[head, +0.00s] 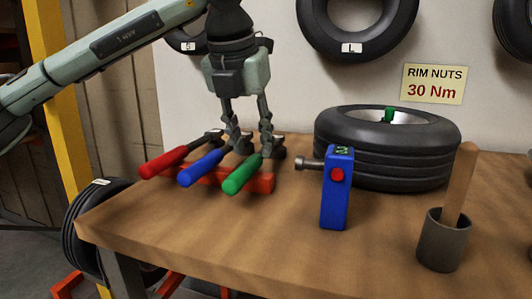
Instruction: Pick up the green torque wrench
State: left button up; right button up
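All three rest across a low red rack (262,184). My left gripper (251,150) points down over the far ends of the green and blue wrenches. Its fingers are apart, with nothing seen held between them. Whether a fingertip touches a wrench I cannot tell. My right gripper is out of view.
A blue device (333,211) with a red button stands right of the wrenches. Behind it a tyre (387,158) lies flat. A dark cup (443,245) with a wooden handle stands at the right. The bench (250,235) is clear in front of the wrenches.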

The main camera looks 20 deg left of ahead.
aim_at(254, 155)
pick_arm(q)
jog(key=x, duration=0.6)
jog(key=shift+r, duration=0.1)
grip_shut()
jog(key=shift+r, duration=0.1)
